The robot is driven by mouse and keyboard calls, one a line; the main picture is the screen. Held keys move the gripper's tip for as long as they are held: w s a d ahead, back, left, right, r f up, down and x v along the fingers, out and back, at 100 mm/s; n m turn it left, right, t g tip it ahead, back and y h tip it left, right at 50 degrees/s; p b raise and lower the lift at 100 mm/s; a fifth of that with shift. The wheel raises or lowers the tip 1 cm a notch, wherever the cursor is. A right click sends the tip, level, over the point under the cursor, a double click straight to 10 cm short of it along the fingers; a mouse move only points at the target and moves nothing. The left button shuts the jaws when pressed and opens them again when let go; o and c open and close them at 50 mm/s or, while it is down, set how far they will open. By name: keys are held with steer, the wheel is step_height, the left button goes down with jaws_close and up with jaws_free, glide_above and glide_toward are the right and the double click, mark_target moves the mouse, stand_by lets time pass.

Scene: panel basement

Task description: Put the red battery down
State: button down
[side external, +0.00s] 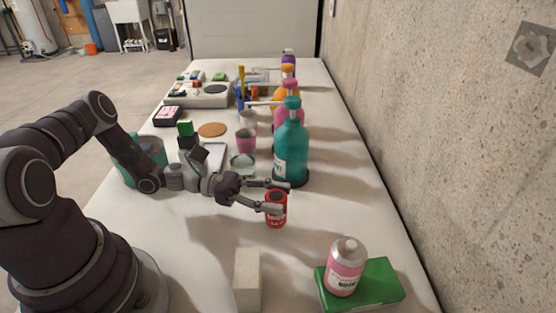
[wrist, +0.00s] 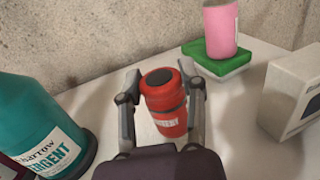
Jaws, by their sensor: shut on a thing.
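The red battery (side external: 276,211) is a short upright cylinder with a dark top. In the side external view it stands at or just above the white table, in front of the teal bottle; I cannot tell whether its base touches. My gripper (side external: 279,196) reaches it from the left, with its fingers on either side of the battery's upper part. In the wrist view the battery (wrist: 166,103) sits between the two fingers of my gripper (wrist: 163,98), which is shut on it.
A teal detergent bottle (side external: 290,149) stands close behind the battery. A pink bottle (side external: 346,268) stands on a green block (side external: 385,283) at the front right. A pale box (side external: 247,278) is at the front. Bare white table (side external: 310,222) lies right of the battery.

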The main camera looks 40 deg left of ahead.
mark_target(276, 195)
step_height(276, 195, up, 7)
steer(key=shift+w+f, duration=0.1)
steer(key=w+d+n+t+y, duration=0.7)
steer(key=w+n+t+y, duration=0.15)
steer(key=w, duration=0.35)
steer(key=shift+y, duration=0.55)
steer(key=f, duration=0.9)
steer(key=shift+w+d, duration=0.1)
steer(key=shift+w, duration=0.1)
steer(key=c, duration=0.6)
jaws_free()
steer(key=shift+f, duration=0.15)
steer(key=shift+c, duration=0.2)
